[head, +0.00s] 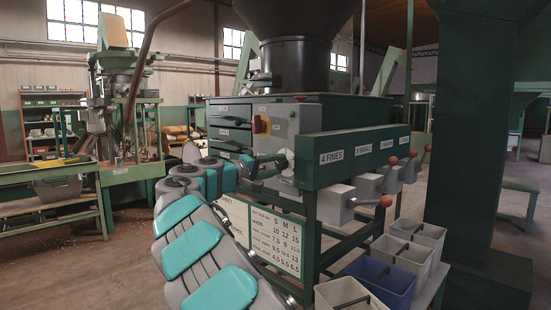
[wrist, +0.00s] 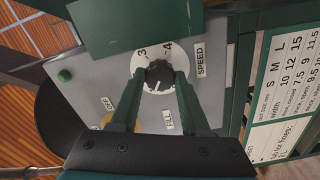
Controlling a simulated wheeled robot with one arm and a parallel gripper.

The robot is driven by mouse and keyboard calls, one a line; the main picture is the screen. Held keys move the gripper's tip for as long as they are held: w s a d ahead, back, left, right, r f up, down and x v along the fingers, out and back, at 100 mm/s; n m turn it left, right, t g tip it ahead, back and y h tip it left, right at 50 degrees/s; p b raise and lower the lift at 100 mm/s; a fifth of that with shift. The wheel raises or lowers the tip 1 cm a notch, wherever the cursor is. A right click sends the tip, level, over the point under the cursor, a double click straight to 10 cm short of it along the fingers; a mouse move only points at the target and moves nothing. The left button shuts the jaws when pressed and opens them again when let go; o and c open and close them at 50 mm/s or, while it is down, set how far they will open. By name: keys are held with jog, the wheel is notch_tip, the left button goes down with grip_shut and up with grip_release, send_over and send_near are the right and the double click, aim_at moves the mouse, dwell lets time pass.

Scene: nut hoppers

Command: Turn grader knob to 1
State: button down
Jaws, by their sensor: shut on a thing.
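The grader knob (wrist: 158,74) is black and sits on a white round dial (wrist: 144,60) on a grey panel. A 3 and a 4 show on the dial's upper part; the 1 cannot be made out. A SPEED label (wrist: 200,56) is to its right. My gripper (wrist: 158,80) is shut on the knob, one dark green finger on each side. The knob's pointer setting is unclear. In the head view my gripper (head: 278,163) reaches the dial (head: 290,158) on the control box; the fingers hide the knob there.
A green plate (wrist: 130,24) hangs over the panel above the dial. FILL (wrist: 168,119) and OFF labels sit below.

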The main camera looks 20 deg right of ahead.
jog(key=shift+n, duration=0.3)
dwell(0.4)
jog(key=shift+c, duration=1.9)
grip_release()
jog(key=shift+a, duration=0.1)
jog(key=v, duration=0.7)
jog(key=shift+a, duration=0.35)
jog(key=shift+s, duration=0.1)
